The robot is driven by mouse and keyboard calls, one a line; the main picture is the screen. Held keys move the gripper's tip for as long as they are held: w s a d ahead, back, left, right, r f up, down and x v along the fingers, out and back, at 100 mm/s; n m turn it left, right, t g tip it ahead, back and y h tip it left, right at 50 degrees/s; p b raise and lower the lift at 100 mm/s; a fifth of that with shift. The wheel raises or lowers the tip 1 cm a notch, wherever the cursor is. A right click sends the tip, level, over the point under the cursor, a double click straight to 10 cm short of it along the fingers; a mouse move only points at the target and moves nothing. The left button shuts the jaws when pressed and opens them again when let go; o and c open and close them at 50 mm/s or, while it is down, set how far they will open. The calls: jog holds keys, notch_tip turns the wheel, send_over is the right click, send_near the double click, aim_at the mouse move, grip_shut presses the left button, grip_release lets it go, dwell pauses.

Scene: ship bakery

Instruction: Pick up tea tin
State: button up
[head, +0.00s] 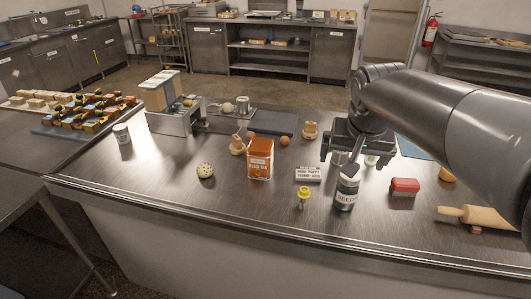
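The tea tin (260,159) is an orange box-shaped tin with a white label reading black tea. It stands upright near the middle of the steel counter in the head view. My gripper (353,163) is to the right of the tin and apart from it, pointing down just above or behind a grey labelled can (346,192). The fingers are small and dark, and their opening is unclear. I cannot tell whether they touch the can.
A small sign (308,174) and a yellow-topped item (303,197) stand between tin and can. A speckled egg-like ball (205,171) is left of the tin. A wooden figure (237,145) is close behind it.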

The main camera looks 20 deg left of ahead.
jog(key=w+a+f, duration=0.2)
jog(key=w+a, duration=0.8)
jog(key=a, duration=0.2)
send_near(261, 146)
jog(key=x, duration=0.2)
jog(key=shift+w+d+f, duration=0.1)
jog(key=shift+w+f, duration=0.1)
jog(key=shift+f, duration=0.3)
jog(key=x, duration=0.5)
jog(key=shift+f, duration=0.15)
jog(key=x, duration=0.5)
jog(key=shift+s+a+f, duration=0.15)
jog(key=shift+a+f, duration=0.05)
jog(key=shift+a, duration=0.15)
jog(key=shift+r, duration=0.1)
jog(key=c, duration=1.2)
